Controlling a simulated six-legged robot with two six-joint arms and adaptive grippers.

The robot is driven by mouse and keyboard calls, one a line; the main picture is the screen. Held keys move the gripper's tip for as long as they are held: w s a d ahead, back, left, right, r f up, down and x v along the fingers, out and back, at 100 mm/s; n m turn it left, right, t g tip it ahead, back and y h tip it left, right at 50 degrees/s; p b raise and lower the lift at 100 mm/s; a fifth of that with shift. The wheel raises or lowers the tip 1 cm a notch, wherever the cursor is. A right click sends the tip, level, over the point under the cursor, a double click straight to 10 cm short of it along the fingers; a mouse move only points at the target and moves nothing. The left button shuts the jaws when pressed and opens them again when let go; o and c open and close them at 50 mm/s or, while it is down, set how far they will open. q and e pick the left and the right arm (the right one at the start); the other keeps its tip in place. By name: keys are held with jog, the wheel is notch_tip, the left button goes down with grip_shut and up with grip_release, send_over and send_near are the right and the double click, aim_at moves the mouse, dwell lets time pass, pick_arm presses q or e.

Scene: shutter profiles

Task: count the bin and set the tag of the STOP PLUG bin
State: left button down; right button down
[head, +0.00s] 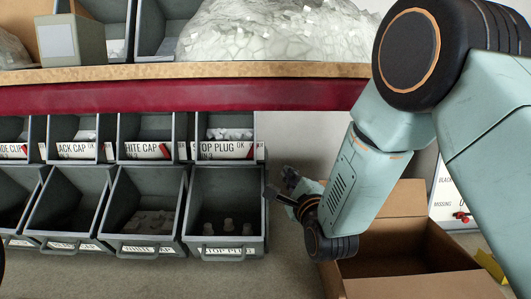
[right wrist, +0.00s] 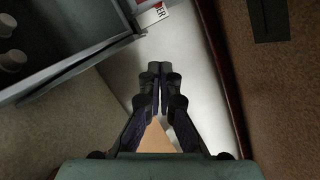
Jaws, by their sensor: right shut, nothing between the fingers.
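The STOP PLUG bin (head: 204,124) is the rightmost grey bin of the upper row in the head view. Pale pieces lie in it, too small to count. My left gripper is not in view.
A lower bin (head: 262,243) holds several upright plugs. The red-edged shelf (head: 180,97) overhangs the bins, with a clear bag of white pieces (head: 270,35) on it. An open cardboard box (head: 410,285) and a whiteboard (head: 442,195) are at right. In the right wrist view a bin (right wrist: 75,72) is at left.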

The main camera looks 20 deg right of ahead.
send_near(262, 146)
jog(key=w+d+f, duration=0.1)
jog(key=w+d, duration=0.3)
jog(key=w, duration=0.1)
jog(key=a, duration=0.1)
jog(key=a+r, duration=0.1)
jog(key=a, duration=0.2)
jog(key=shift+w+r, duration=0.3)
jog(key=shift+w, duration=0.1)
jog(key=shift+d, duration=0.15)
jog(key=shift+d, duration=0.1)
jog(key=shift+w, duration=0.1)
jog(key=shift+n, duration=0.3)
